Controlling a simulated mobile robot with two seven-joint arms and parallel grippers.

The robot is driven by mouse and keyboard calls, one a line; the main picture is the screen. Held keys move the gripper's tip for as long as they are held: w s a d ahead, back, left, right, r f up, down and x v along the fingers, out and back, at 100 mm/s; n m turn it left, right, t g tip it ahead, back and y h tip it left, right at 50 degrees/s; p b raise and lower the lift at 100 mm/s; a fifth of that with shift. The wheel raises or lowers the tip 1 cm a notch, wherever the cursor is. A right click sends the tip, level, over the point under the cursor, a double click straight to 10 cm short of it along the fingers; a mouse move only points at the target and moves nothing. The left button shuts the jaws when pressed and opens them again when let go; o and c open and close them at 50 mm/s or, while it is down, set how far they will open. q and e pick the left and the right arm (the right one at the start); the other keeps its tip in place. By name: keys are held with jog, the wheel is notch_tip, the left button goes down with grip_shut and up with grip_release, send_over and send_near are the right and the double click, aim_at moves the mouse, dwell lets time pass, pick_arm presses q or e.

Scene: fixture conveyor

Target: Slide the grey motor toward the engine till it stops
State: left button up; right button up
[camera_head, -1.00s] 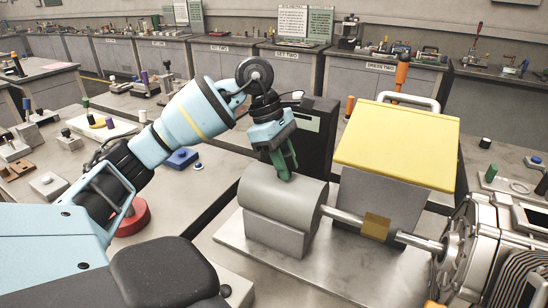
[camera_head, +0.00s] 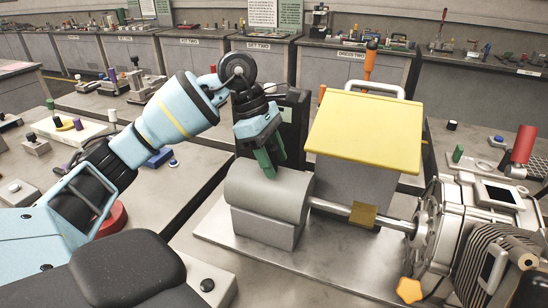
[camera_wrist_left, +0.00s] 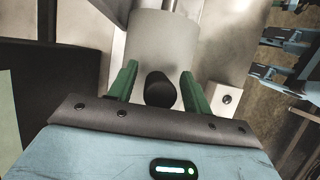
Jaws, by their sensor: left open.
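The grey motor (camera_head: 268,193) is a smooth cylinder on a grey block at the left end of a metal plate. A shaft (camera_head: 335,207) runs from its right end through a brass-coloured piece (camera_head: 363,214) to the engine (camera_head: 465,225) at the right. My left gripper (camera_head: 268,163) points down at the motor's top, its green fingers open. In the left wrist view the fingers (camera_wrist_left: 159,88) stand apart on either side of a dark rounded knob (camera_wrist_left: 160,90), with the grey motor (camera_wrist_left: 160,38) beyond. I cannot tell whether the fingers touch anything.
A yellow-topped grey box (camera_head: 362,132) with a handle stands behind the shaft. A dark upright case (camera_head: 292,120) stands behind the gripper. The metal plate (camera_head: 290,264) is bare in front of the motor. An orange knob (camera_head: 409,290) lies near the engine's front.

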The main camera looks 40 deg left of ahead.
pick_arm(q)
jog(key=v, duration=0.7)
jog(key=shift+r, duration=0.3)
jog(key=shift+s, duration=0.1)
